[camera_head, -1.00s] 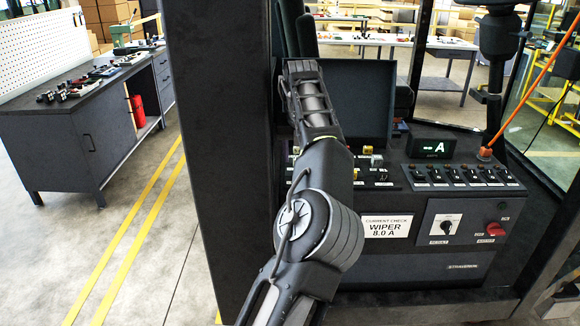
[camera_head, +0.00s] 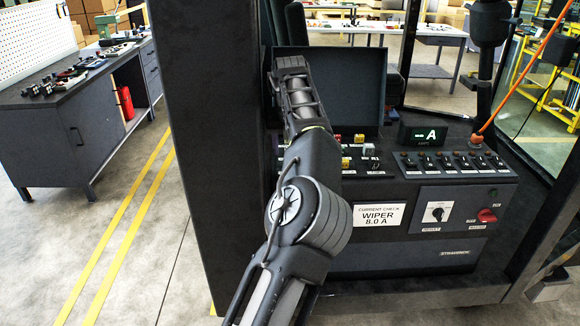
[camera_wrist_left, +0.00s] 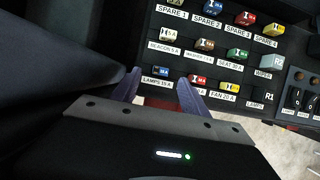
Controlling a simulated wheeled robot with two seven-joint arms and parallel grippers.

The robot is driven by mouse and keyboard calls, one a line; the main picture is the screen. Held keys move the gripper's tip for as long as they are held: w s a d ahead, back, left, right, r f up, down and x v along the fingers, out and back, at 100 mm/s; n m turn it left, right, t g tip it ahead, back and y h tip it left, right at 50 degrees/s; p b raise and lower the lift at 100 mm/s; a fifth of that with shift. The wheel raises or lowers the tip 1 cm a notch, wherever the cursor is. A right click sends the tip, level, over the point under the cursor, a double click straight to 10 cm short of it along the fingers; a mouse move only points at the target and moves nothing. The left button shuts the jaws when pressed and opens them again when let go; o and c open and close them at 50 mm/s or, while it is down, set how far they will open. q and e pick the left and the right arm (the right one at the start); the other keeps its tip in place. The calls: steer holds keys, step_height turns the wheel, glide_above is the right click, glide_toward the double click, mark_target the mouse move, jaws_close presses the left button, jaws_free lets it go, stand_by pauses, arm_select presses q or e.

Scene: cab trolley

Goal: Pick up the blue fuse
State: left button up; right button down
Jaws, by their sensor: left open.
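In the left wrist view the fuse panel holds rows of coloured fuses. One blue fuse (camera_wrist_left: 160,72) sits above the "LAMPS" label, and another blue fuse (camera_wrist_left: 209,8) sits above "SPARE 2" at the top. My left gripper (camera_wrist_left: 158,79) is open and empty. Its two fingers point at the panel, with the lamps fuse showing between and just beyond the tips; I cannot tell the height left. In the head view my left gripper (camera_head: 290,65) is over the left part of the console and hides part of the panel. My right gripper is in neither view.
Brown (camera_wrist_left: 205,44), green (camera_wrist_left: 237,53), red (camera_wrist_left: 197,79) and yellow (camera_wrist_left: 229,87) fuses sit close around. Relays (camera_wrist_left: 270,62) stand to the right. An open dark lid (camera_head: 345,85) rises behind the panel, and a thick dark pillar (camera_head: 205,150) stands left of my arm.

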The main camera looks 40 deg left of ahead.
arm_select(q)
steer(key=x, duration=0.5)
steer(key=shift+f, duration=0.15)
steer(key=shift+d, duration=0.1)
steer(key=shift+c, duration=0.4)
jaws_close()
stand_by(0.4)
